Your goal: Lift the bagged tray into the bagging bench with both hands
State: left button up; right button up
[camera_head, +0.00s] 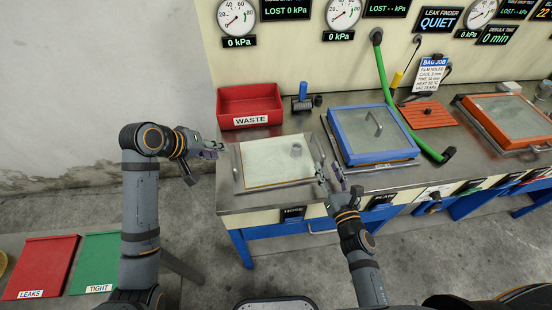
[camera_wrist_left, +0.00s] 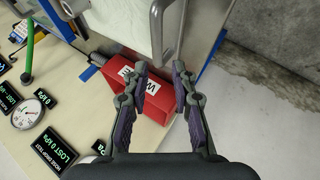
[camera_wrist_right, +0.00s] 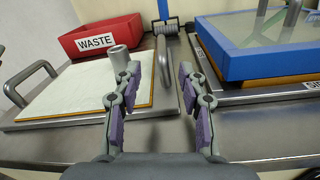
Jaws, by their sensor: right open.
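The bagged tray (camera_head: 268,168) lies flat on the left part of the steel bench, a pale sheet on a metal plate. It has a bar handle at each side and a grey cylindrical fitting (camera_wrist_right: 120,58) near its right edge. My left gripper (camera_head: 219,149) is open beside the left handle, which shows beyond its fingers in the left wrist view (camera_wrist_left: 156,30). My right gripper (camera_head: 331,178) is open at the right handle, which shows between its fingers in the right wrist view (camera_wrist_right: 163,62). Neither is closed on anything. Which station is the bagging bench, I cannot tell.
A red WASTE bin (camera_head: 249,103) stands behind the tray. A blue-framed glass lid (camera_head: 350,137) is close on the right, with a green hose (camera_head: 384,75) beyond it. An orange-framed lid (camera_head: 500,137) is further right. Red and green panels (camera_head: 40,265) lie at lower left.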

aim_at(233, 153)
pick_arm(q)
jog(key=x, duration=0.8)
jog(key=shift+d, duration=0.15)
pick_arm(e)
jog(key=w, duration=0.5)
jog(key=w+a, duration=0.1)
jog(key=w, duration=0.2)
pick_arm(q)
jog(key=shift+r, duration=0.1)
pick_arm(e)
jog(key=shift+d, duration=0.1)
pick_arm(q)
jog(key=shift+s, duration=0.1)
pick_arm(e)
jog(key=shift+r, duration=0.1)
pick_arm(q)
jog(key=c, duration=0.4)
pick_arm(e)
jog(key=c, duration=0.4)
pick_arm(q)
grip_shut()
pick_arm(e)
grip_shut()
